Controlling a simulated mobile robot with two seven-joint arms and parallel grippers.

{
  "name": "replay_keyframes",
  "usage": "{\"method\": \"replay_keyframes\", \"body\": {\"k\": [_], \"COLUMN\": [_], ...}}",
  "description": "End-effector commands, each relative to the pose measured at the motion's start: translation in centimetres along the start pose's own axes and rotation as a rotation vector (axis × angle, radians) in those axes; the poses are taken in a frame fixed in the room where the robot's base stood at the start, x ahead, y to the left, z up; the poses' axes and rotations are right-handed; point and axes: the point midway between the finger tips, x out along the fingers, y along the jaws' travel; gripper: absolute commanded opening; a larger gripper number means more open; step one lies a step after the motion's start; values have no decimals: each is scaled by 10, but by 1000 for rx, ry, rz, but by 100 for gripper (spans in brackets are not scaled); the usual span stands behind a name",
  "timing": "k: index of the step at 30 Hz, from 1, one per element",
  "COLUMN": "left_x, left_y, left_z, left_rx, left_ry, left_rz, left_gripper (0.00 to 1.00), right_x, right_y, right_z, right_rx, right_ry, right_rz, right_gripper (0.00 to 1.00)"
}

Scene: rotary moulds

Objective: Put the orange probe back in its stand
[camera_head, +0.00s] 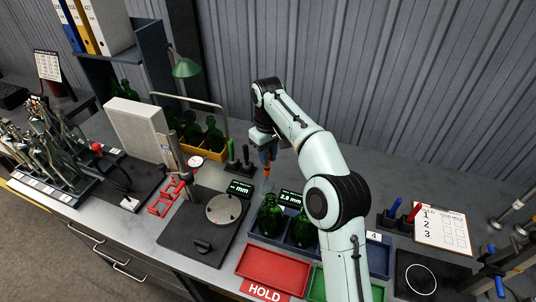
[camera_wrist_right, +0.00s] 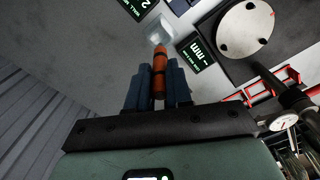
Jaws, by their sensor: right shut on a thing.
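My right gripper (camera_head: 267,152) is shut on the orange probe (camera_head: 267,168) and points down over the grey bench, behind the small displays. In the right wrist view the probe (camera_wrist_right: 159,68) sits between the blue fingers (camera_wrist_right: 159,88), its far end sticking out past them. A pale, see-through piece (camera_wrist_right: 159,32) lies just beyond the probe's end; it also shows faintly below the probe in the head view (camera_head: 267,184). It may be the stand, but I cannot tell, nor whether the probe touches it. My left gripper is not in view.
A display reading 2.9 mm (camera_head: 290,198) and another display (camera_head: 240,188) stand close by. Green bottles (camera_head: 270,218) stand in a blue crate in front. A gauge with a round plate (camera_head: 224,209) is at left. Bare bench (camera_head: 330,160) lies behind my arm.

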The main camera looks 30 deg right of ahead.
Motion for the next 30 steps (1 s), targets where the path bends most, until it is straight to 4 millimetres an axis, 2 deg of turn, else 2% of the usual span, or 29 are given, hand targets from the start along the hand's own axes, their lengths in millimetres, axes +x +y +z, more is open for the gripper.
{"method": "replay_keyframes", "body": {"k": [11, 30], "left_x": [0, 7], "left_y": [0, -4], "left_z": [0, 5], "left_rx": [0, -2], "left_ry": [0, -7], "left_rz": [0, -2], "left_gripper": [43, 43], "right_x": [1, 17], "right_y": [0, 0], "right_z": [0, 0], "right_rx": [0, 1], "right_ry": [0, -1], "right_rz": [0, 0], "right_gripper": [0, 0]}}
